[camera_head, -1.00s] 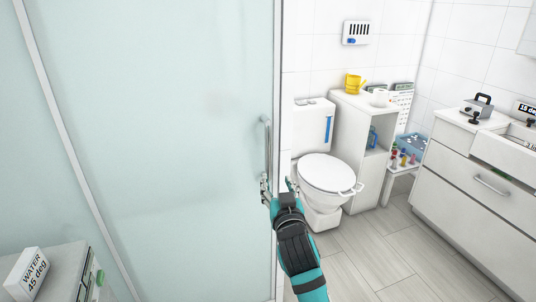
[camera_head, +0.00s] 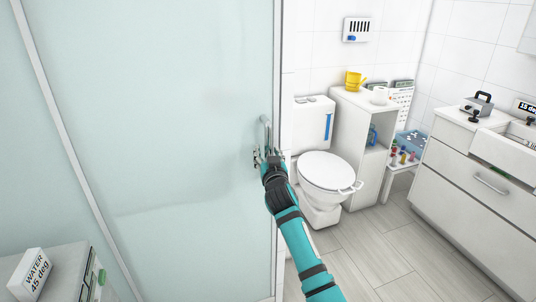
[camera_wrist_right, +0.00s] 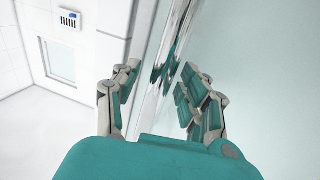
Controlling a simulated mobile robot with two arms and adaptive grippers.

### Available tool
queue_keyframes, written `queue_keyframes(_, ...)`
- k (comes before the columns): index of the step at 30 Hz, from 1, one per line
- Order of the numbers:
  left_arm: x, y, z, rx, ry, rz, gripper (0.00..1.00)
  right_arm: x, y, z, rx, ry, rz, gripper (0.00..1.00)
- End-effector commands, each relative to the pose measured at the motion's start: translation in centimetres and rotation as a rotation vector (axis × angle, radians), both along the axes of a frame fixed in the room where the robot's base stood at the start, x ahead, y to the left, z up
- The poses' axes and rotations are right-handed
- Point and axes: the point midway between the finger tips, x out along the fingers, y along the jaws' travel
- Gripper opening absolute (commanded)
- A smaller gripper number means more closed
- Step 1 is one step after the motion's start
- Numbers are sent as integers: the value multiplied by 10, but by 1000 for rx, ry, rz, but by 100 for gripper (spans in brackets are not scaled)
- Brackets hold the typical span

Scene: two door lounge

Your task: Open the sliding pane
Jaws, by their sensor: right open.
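The sliding pane (camera_head: 185,110) is a large frosted pale-green glass panel filling the left of the head view. A vertical chrome handle (camera_head: 265,130) sits near its right edge. My right gripper (camera_head: 267,156) is open at the lower part of the handle and hides that part. In the wrist view, the open fingers (camera_wrist_right: 158,90) stand on either side of the shiny metal edge and bar (camera_wrist_right: 168,60), with the glass (camera_wrist_right: 260,70) on the right. I cannot tell whether the fingers touch the handle. My left gripper is not in view.
A white toilet (camera_head: 325,172) stands right of the pane, beside a shelf unit (camera_head: 350,125) with a yellow watering can (camera_head: 354,80). A drawer cabinet (camera_head: 465,170) is at the right. A white box marked "WATER 45 deg" (camera_head: 30,273) is at lower left. The floor (camera_head: 380,245) between is clear.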

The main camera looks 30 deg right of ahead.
Motion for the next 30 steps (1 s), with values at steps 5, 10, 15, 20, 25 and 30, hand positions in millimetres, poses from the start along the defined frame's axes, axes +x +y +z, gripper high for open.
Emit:
queue_keyframes(5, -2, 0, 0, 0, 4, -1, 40, 0, 0, 0, -1, 0, 0, 44)
queue_keyframes(10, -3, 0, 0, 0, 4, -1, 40, 0, 0, 0, -1, 0, 0, 29)
queue_keyframes(15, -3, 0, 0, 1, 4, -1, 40, 0, 0, 0, 0, 1, 0, 7)
queue_keyframes(20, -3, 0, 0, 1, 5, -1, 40, 0, 0, 0, 0, 1, 0, 0)
queue_keyframes(25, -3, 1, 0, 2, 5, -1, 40, 0, 0, -1, 0, 1, 0, 0)
queue_keyframes(30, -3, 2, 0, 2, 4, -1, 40, 0, 0, -1, 0, 2, 0, 0)
